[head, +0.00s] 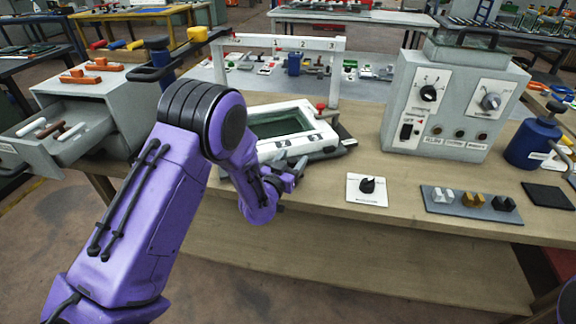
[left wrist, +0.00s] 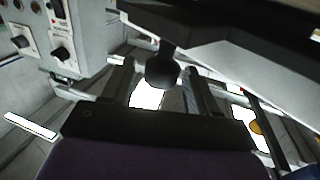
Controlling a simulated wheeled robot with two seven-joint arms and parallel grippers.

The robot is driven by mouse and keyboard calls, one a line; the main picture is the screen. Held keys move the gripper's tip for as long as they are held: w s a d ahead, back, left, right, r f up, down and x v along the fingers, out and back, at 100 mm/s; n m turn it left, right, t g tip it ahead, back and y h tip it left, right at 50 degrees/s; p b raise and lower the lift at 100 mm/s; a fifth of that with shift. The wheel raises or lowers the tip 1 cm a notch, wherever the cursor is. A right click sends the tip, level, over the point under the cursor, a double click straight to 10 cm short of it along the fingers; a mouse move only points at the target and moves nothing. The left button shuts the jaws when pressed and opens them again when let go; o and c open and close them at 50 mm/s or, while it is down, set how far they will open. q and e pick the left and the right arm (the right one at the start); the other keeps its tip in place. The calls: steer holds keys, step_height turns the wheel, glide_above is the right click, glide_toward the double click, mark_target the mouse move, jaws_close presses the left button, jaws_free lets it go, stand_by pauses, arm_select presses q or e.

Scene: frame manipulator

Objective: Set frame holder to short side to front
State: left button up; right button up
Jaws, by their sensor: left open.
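The frame holder (head: 297,143) is a white, tilted rectangular frame around a dark green panel on the wooden bench, with small numbered labels on its front edge. My left gripper (head: 294,172) is low at its front edge, pointing right, with the arm hiding the holder's left part. In the left wrist view my left gripper (left wrist: 165,88) is open. A dark round knob (left wrist: 162,71) shows between its fingers, below a large dark tilted part; I cannot tell whether the fingers touch it. My right gripper is not in view.
A grey control box (head: 440,100) stands right of the holder. A white dial plate (head: 367,189) and a grey switch plate (head: 470,204) lie in front. A white numbered rail (head: 285,43) stands behind. A cabinet with an open drawer (head: 60,137) is left. Bench space around the dial is clear.

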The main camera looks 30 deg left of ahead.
arm_select(q)
steer(key=s+b, duration=0.2)
steer(key=s, duration=0.8)
steer(key=shift+d, duration=0.15)
